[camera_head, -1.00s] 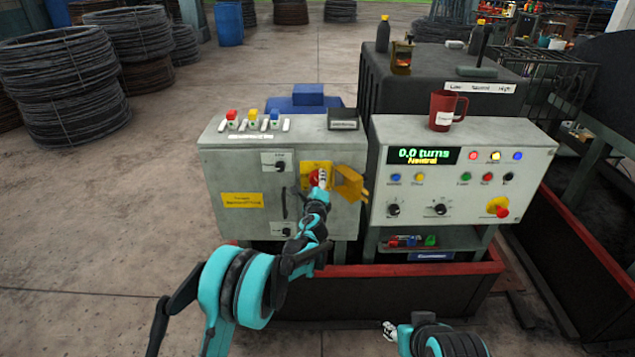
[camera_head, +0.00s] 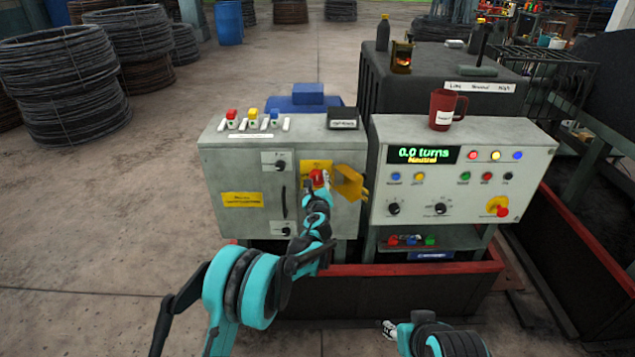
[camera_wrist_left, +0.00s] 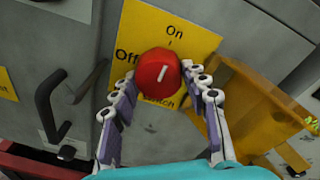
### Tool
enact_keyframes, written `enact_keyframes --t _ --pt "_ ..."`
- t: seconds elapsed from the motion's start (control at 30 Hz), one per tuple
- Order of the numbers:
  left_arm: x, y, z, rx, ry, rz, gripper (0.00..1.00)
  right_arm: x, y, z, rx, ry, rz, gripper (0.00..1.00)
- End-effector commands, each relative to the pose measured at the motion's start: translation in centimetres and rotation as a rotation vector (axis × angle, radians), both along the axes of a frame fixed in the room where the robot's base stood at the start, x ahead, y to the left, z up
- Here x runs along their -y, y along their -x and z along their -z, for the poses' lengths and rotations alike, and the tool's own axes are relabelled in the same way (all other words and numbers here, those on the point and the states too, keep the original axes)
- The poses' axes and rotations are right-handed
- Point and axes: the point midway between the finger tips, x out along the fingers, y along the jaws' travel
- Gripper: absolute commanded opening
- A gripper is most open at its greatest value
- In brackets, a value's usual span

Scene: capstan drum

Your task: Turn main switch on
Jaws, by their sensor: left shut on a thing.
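The main switch is a red knob (camera_wrist_left: 158,75) with a white mark on a yellow plate (camera_wrist_left: 203,40) labelled "On" at the top and "Off" at the left. In the left wrist view the white mark tilts up and to the right. In the head view the red knob (camera_head: 318,177) sits on the left grey cabinet (camera_head: 233,170). My left gripper (camera_wrist_left: 160,88) is shut on the knob, a finger on each side; it also shows in the head view (camera_head: 319,184). My right gripper (camera_head: 388,328) is at the bottom edge, its fingers too small to judge.
An open yellow hinged cover (camera_head: 350,184) stands just right of the switch. A black door handle (camera_wrist_left: 45,105) is to its left. The grey console (camera_head: 380,215) on the right shows "0.0 turns" and "Neutral". A red mug (camera_head: 441,112) stands on top.

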Motion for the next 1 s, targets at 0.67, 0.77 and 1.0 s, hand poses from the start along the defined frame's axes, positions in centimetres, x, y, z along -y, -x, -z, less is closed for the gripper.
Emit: enact_keyframes --t 0.67,0.77,1.0 --pt "0.0 0.1 0.0 0.000 -0.001 0.000 0.66 0.0 0.0 0.0 0.000 0.000 0.000 0.40" --pt "0.0 0.6 -0.1 0.000 -0.001 0.000 0.66 0.0 0.0 0.0 0.000 0.000 0.000 0.40" --pt "0.1 5.2 -0.6 0.000 0.000 0.001 0.66 0.0 0.0 0.0 0.000 0.000 0.000 0.40"
